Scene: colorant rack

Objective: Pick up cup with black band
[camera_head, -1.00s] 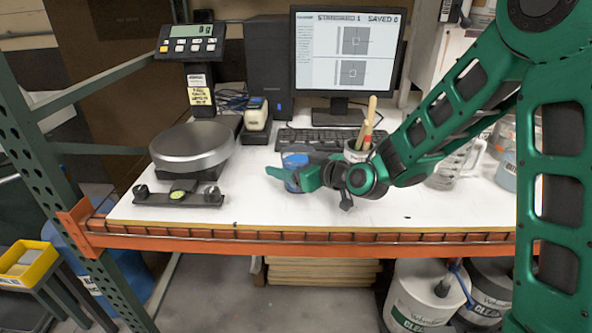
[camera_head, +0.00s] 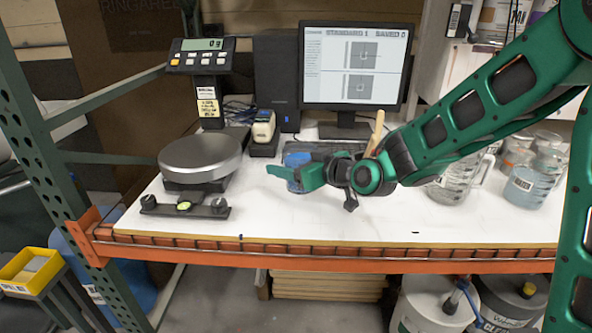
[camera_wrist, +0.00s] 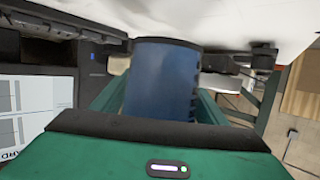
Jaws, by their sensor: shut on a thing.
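A blue cup (camera_head: 297,160) is in my gripper (camera_head: 291,174) above or on the white worktop, in front of the keyboard. The fingers hide much of it in the head view. In the wrist view the blue cup (camera_wrist: 161,80) fills the space between my gripper's two fingers (camera_wrist: 160,103). It has a dark edge at its upper end and dark marks down its right side. I cannot tell whether its base touches the worktop.
A scale with a round metal pan (camera_head: 200,156) stands to the left. A monitor (camera_head: 354,68) and keyboard (camera_head: 326,148) are behind. Glass jugs (camera_head: 455,175) and a blue-filled beaker (camera_head: 527,182) stand to the right. The worktop's front edge (camera_head: 330,249) is clear.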

